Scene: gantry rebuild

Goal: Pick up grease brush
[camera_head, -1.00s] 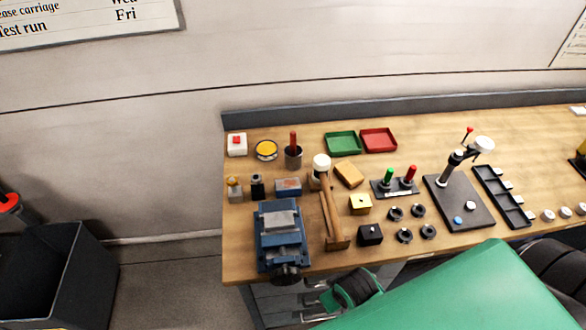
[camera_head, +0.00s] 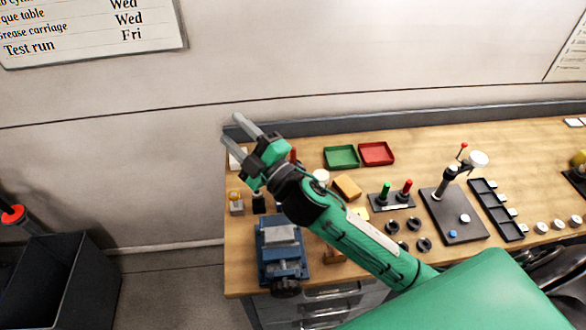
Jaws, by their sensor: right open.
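The grease brush (camera_head: 293,155) appears to be the red-handled tool at the back left of the bench. Only part of its red handle shows behind my right gripper; the dark cup it stood in is hidden. My right gripper (camera_head: 235,126) is open and empty. Its fingers point up and left, over the back left corner of the bench, and its tips are to the left of the red handle. My left gripper is not in view.
A blue vise (camera_head: 281,240) stands at the bench's front left. A green tray (camera_head: 341,157) and a red tray (camera_head: 377,154) lie to the right of the brush. A tan block (camera_head: 347,187) is near my forearm. A black stand (camera_head: 453,215) is further right.

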